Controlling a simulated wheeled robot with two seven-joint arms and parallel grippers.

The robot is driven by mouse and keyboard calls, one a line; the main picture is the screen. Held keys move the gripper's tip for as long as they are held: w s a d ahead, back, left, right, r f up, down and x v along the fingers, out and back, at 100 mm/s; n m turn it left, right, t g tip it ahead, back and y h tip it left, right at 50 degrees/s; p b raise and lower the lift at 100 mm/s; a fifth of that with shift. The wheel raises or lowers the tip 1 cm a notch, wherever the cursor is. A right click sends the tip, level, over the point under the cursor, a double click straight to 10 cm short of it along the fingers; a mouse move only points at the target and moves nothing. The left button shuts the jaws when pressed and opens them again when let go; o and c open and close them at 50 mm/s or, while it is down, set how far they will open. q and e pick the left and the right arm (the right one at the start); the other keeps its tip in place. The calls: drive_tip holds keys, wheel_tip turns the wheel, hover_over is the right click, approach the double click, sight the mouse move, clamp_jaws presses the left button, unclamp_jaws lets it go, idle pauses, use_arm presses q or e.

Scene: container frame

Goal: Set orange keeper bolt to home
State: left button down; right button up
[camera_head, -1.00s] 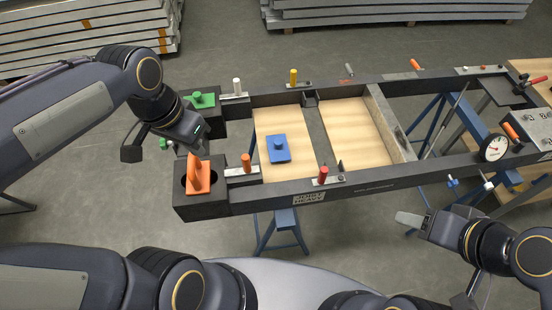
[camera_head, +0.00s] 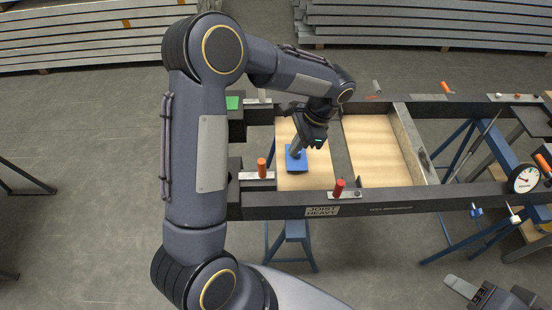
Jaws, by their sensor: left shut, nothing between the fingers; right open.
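The orange keeper bolt (camera_head: 262,168) stands upright on a metal plate (camera_head: 256,176) on the near rail, at the left end of the dark frame. My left gripper (camera_head: 296,152) points down over the blue plate with a knob (camera_head: 312,162), to the right of the orange bolt and apart from it. It is shut and empty; whether it touches the blue knob is unclear. My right gripper (camera_head: 460,287) is open and empty at the lower right, in front of the frame.
A red bolt (camera_head: 339,187) stands on the near rail further right. A green piece (camera_head: 232,102) is at the far left corner. A dial gauge (camera_head: 524,178) is at the right. Wooden panels (camera_head: 375,140) fill the middle; metal beams (camera_head: 420,22) lie behind.

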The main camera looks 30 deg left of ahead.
sight(260, 159)
use_arm(q)
drive_tip(key=s+a+f+p, duration=0.1)
drive_tip(key=s+a+f, duration=0.3)
drive_tip(key=shift+a+f+p, duration=0.15)
drive_tip(key=shift+f+p, duration=0.05)
drive_tip(key=shift+p, duration=0.2)
drive_tip(key=s+a, duration=0.1)
drive_tip(key=a, duration=0.1)
drive_tip(key=s+a, duration=0.1)
drive_tip(key=shift+s+a, duration=0.1)
drive_tip(key=shift+a, duration=0.25)
